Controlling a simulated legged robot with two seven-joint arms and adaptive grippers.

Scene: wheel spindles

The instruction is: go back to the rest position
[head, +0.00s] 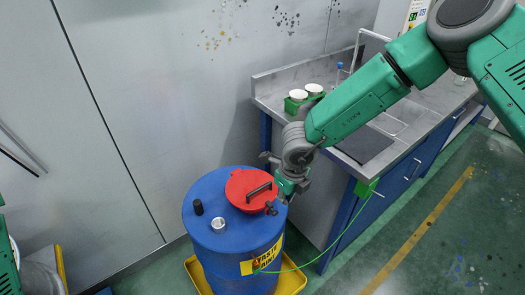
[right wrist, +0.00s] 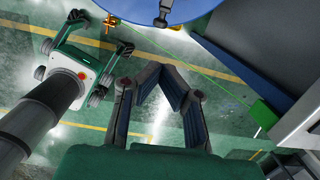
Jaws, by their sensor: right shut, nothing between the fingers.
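My right arm reaches down from the upper right in the head view. My right gripper (head: 271,209) is beside the red lid's right edge, above the blue drum. In the right wrist view the fingers of my right gripper (right wrist: 158,68) lean together at the tips, with nothing between them. The blue drum (head: 215,245) stands upright with a red lid (head: 240,190) that has a dark handle on top. The drum's blue body also shows at the top of the right wrist view (right wrist: 190,10). My left gripper is not in view.
The drum stands in a yellow tray (head: 291,283). A counter (head: 420,112) with a sink, white-topped containers in a green holder (head: 295,104) and blue cabinets is right of it. A thin green cable (head: 340,238) runs from drum to counter. Open floor (head: 470,240) lies at lower right.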

